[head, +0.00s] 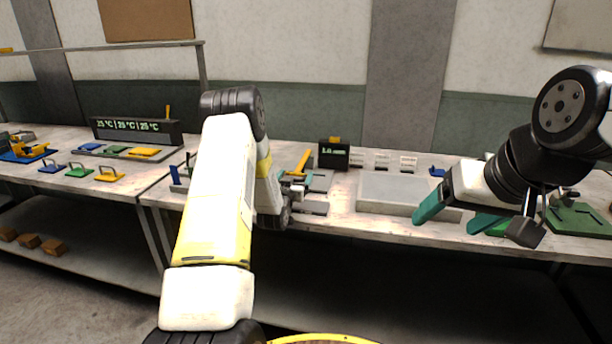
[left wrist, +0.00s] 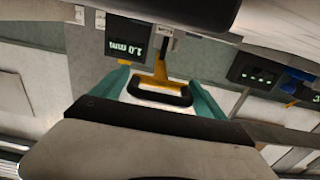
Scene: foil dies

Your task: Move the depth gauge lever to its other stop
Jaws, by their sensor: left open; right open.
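The depth gauge's yellow lever (head: 302,162) stands tilted at the back of the table, left of a small black display (head: 333,155) reading 1.0 mm. The left wrist view is upside down and shows the yellow lever (left wrist: 160,72), a dark loop-shaped bar (left wrist: 160,97) at its end and the display (left wrist: 129,48). My left gripper (head: 294,183) is open at the lever, its teal fingers on either side of the dark bar; I cannot tell whether they touch it. My arm hides part of the gauge. My right gripper (head: 455,217) is open and empty over the table's front edge.
A grey slab (head: 395,190) lies right of the gauge, with small white cards (head: 382,160) behind it. A green fixture (head: 580,218) is at the far right. A second table at left holds a temperature display (head: 137,130) and coloured handled plates (head: 110,175).

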